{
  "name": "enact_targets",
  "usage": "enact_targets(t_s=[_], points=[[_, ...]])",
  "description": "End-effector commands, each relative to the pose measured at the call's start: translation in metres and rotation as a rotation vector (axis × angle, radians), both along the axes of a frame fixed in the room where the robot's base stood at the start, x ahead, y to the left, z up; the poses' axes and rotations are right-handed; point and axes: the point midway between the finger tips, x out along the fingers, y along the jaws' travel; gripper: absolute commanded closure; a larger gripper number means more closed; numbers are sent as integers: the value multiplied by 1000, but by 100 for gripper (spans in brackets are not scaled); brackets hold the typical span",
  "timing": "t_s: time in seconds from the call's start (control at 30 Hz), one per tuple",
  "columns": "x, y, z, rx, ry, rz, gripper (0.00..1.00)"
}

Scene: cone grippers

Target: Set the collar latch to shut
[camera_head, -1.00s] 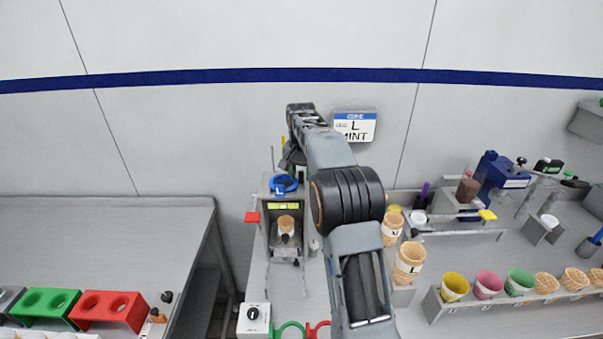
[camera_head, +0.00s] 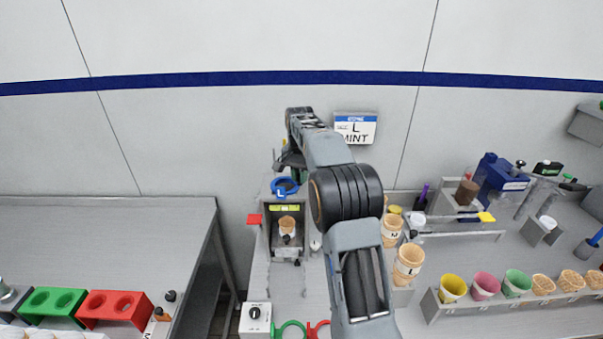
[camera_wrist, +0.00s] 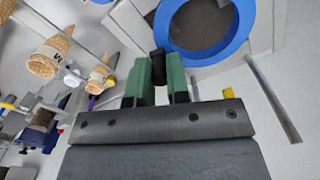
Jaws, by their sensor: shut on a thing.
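The blue ring collar (camera_head: 285,182) sits on top of the grey dispenser housing (camera_head: 268,240) in the head view. It also shows large at the top of the wrist view (camera_wrist: 253,25), around a dark opening. My gripper (camera_wrist: 158,78) has its green fingers on either side of a small black knob (camera_wrist: 158,62) at the collar's near edge, and is shut on it. I take this knob for the latch handle. In the head view my gripper (camera_head: 293,172) is just above and behind the collar, its fingertips partly hidden. The latch's exact setting cannot be told.
A cone (camera_head: 287,224) stands inside the housing below the collar. A thin metal bar (camera_wrist: 272,98) and a yellow piece (camera_wrist: 228,92) are close to my gripper. Cones (camera_head: 408,262) stand on the right.

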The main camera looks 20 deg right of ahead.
Motion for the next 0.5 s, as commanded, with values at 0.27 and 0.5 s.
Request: enact_targets(t_s=[0.27, 0.5], points=[[0, 0, 0, -1, -2, 1, 68], [0, 0, 0, -1, -2, 1, 58]])
